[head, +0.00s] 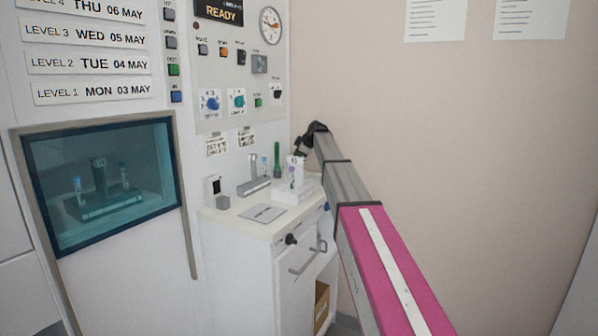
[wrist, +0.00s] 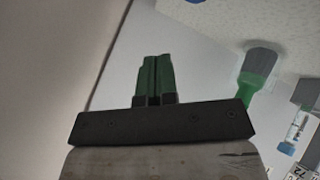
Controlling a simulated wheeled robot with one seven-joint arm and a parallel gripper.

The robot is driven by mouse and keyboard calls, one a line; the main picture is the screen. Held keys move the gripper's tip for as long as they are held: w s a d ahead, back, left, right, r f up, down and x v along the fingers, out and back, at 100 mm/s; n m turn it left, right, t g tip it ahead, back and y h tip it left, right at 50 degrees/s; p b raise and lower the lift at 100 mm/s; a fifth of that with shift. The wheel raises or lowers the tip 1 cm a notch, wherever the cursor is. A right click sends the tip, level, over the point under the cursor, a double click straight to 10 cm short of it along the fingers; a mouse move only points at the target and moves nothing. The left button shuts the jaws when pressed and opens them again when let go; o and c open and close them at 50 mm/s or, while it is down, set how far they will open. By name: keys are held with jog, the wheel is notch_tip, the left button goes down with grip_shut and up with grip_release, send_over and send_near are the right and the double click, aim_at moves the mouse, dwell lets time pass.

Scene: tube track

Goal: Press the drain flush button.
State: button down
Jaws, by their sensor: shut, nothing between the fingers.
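The control panel (head: 235,65) on the machine's front carries several buttons and knobs. Their small labels are too blurred for me to tell which one is the drain flush button. My gripper (wrist: 155,80) shows in the wrist view with its two green fingers shut together and nothing between them. In the head view, the dark end of my arm is above the counter, right of the panel. The fingers cannot be made out clearly there.
The white counter (head: 235,226) holds a tall green object (head: 277,160), a grey stand (head: 254,186), a white rack (head: 294,190) and a flat grey plate (head: 263,213). A glass window (head: 105,180) is at left. The beige wall (head: 450,130) is at right.

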jog(key=shift+f, duration=2)
jog(key=shift+f, duration=0.15)
dwell(0.4)
jog(key=shift+f, duration=0.25)
jog(key=shift+f, duration=0.45)
dwell(0.7)
jog(key=shift+r, duration=0.9)
jog(key=shift+r, duration=2.5)
